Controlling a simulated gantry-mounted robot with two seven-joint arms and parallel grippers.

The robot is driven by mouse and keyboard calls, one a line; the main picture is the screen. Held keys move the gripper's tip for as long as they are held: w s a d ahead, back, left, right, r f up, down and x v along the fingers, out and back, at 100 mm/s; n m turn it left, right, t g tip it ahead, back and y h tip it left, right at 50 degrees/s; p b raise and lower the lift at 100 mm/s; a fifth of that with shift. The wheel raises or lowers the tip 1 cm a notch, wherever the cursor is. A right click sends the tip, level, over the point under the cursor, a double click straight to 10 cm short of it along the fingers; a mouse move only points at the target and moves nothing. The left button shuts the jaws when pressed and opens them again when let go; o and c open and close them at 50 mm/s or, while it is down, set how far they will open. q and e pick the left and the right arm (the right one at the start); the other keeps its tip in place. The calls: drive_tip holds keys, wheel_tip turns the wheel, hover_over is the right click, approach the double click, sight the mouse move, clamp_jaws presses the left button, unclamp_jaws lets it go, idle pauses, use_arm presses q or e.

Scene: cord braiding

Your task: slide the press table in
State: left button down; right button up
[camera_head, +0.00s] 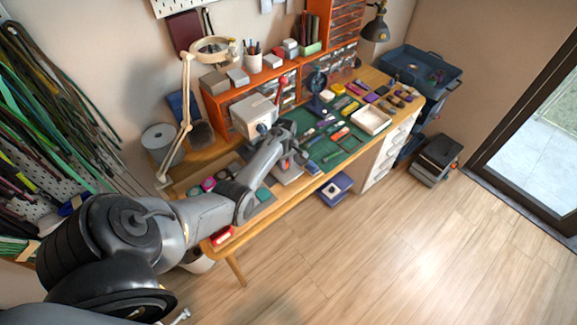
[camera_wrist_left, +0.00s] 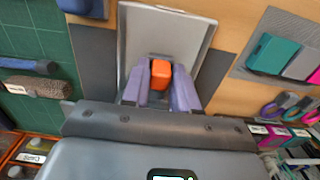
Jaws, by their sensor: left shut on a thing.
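The press table is a flat light-grey plate (camera_wrist_left: 190,28) with a raised rim, and an orange handle (camera_wrist_left: 160,74) stands at its near end in the left wrist view. My left gripper (camera_wrist_left: 167,84) is shut on this handle, with one finger on each side. In the head view my left gripper (camera_head: 291,158) is over the front of the workbench, and my arm hides much of the plate. The pale boxy press (camera_head: 254,116) stands just behind it. How far the plate sits in the press cannot be told. My right gripper is not in view.
A green cutting mat (camera_head: 335,150) with tools lies right of the gripper. A white tray (camera_head: 371,121) is farther right. A grey mat (camera_wrist_left: 255,73) holds coloured blocks. A magnifier lamp (camera_head: 187,95) stands at the left. The floor in front is mostly clear.

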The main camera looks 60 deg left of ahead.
use_arm(q)
drive_tip(key=c, duration=1)
unclamp_jaws()
drive_tip(key=shift+d, duration=0.1)
drive_tip(key=shift+o, duration=0.2)
drive_tip(key=shift+r, duration=0.15)
drive_tip(key=shift+r, duration=0.25)
wheel_tip(320, 180, up, 9)
drive_tip(key=shift+f+p, duration=0.15)
drive_tip(key=shift+p, duration=0.9)
drive_tip(key=shift+r, duration=0.65)
